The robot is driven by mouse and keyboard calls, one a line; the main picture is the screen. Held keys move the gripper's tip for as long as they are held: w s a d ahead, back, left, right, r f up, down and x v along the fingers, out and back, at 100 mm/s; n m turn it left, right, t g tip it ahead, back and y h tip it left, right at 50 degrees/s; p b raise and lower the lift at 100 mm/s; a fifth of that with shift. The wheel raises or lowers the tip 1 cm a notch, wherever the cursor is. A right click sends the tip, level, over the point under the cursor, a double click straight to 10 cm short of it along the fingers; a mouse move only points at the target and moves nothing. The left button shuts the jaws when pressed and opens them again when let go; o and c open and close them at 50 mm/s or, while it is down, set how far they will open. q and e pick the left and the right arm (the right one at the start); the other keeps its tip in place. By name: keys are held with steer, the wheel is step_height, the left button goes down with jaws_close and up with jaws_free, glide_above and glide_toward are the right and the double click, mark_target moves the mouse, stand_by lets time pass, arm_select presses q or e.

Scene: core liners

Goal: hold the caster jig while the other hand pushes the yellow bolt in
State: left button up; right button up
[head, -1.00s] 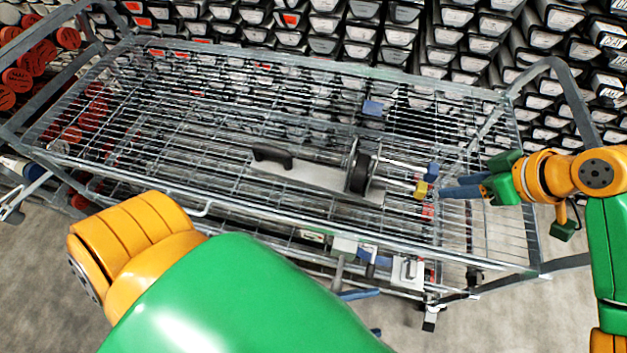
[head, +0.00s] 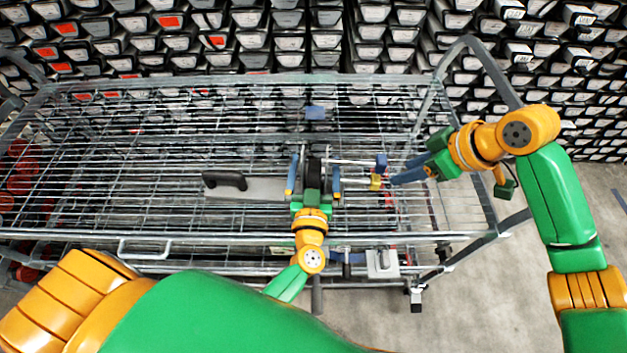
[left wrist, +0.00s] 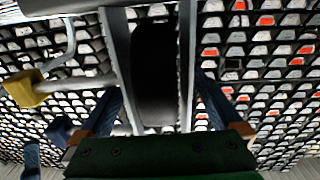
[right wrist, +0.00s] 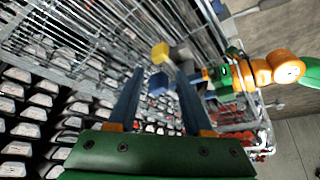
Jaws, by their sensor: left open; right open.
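The caster jig is a grey plate (head: 262,190) with a black handle (head: 225,180) at its left and a black wheel (head: 314,168) between upright grey fork plates. It lies on the wire cart. My left gripper (head: 313,182) is open, one finger on each side of the fork. In the left wrist view the wheel (left wrist: 154,75) stands between the blue fingers, which look apart from the plates. The yellow bolt (head: 376,182) is right of the fork and also shows in the right wrist view (right wrist: 160,53). My right gripper (head: 398,172) is open and empty, its fingertips just right of the bolt.
The wire cart's front rail (head: 200,234) runs below the jig. A blue block (head: 315,113) sits behind it on the mesh. A grey box (head: 382,263) is by the front rail. Stacked core boxes fill the background. The mesh left of the handle is clear.

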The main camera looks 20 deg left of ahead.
arm_select(q)
steer(key=shift+w+a, duration=0.2)
steer(key=shift+w, duration=0.5)
steer(key=shift+s, duration=0.1)
steer(key=shift+c, duration=1.1)
jaws_close()
